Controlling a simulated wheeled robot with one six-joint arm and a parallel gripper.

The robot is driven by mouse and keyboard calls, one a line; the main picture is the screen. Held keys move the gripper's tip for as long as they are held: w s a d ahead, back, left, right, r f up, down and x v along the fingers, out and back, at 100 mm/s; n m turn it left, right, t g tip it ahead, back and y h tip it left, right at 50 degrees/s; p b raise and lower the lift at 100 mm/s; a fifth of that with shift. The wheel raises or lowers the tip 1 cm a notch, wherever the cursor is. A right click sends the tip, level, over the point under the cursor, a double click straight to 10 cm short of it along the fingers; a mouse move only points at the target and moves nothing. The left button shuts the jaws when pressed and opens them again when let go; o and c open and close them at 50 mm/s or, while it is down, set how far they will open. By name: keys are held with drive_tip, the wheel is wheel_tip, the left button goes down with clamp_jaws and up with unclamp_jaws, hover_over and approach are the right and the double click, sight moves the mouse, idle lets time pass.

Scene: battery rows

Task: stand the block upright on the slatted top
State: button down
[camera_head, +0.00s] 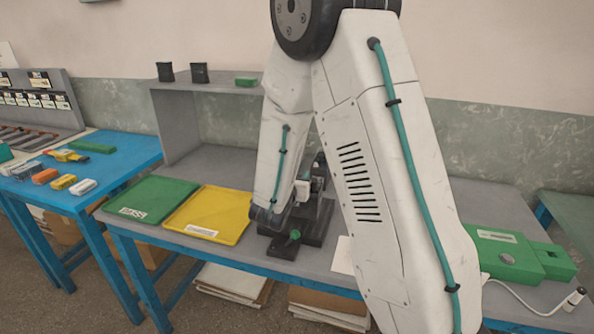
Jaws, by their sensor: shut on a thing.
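My white arm crosses the middle of the head view, and its lower end comes down over the grey bench (478,207). I cannot make out my gripper's fingers there, nor anything between them. Dark parts stand close around the arm's end: a black fixture (317,222) and a small dark piece with a green knob (285,246). I cannot single out the block or a slatted top with certainty. A small green block (246,81) lies on the raised grey shelf (215,88).
A green tray (150,198) and a yellow tray (208,212) lie left of the arm. A green case (506,254) with a white cable (517,295) is at the right. Two black holders (199,73) stand on the shelf. A blue table (125,155) with small items is at left.

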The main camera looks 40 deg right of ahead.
drive_tip(key=shift+f, duration=1.3)
drive_tip(key=shift+f, duration=0.15)
drive_tip(key=c, duration=1)
unclamp_jaws()
